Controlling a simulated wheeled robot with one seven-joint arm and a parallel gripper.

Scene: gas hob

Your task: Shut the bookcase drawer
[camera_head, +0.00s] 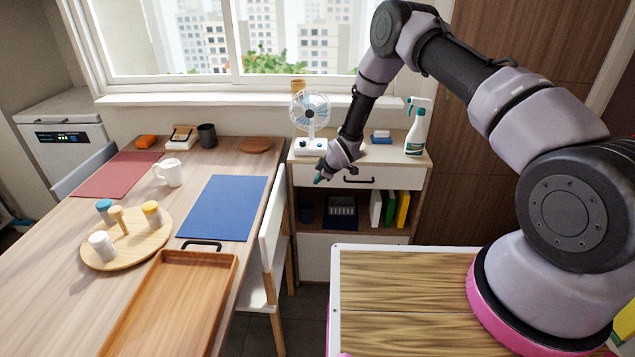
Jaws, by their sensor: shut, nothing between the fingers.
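The bookcase (425,200) is a low wood and white unit under the window. Its white drawer (400,178) is just below the top and has a dark bar handle (358,180). I cannot tell from this view how far the drawer front stands out. My gripper (318,179) is shut and empty. It is in front of the left part of the drawer, left of the handle, with its fingers pointing down and left. Whether it touches the drawer front is unclear. My wrist hides part of the drawer's top edge.
A fan (310,112) and a spray bottle (417,132) stand on the bookcase. Books (389,208) and a dark box fill its open shelf. A white chair (270,245) stands close on the left, beside the dining table (60,255) with its tray (170,310).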

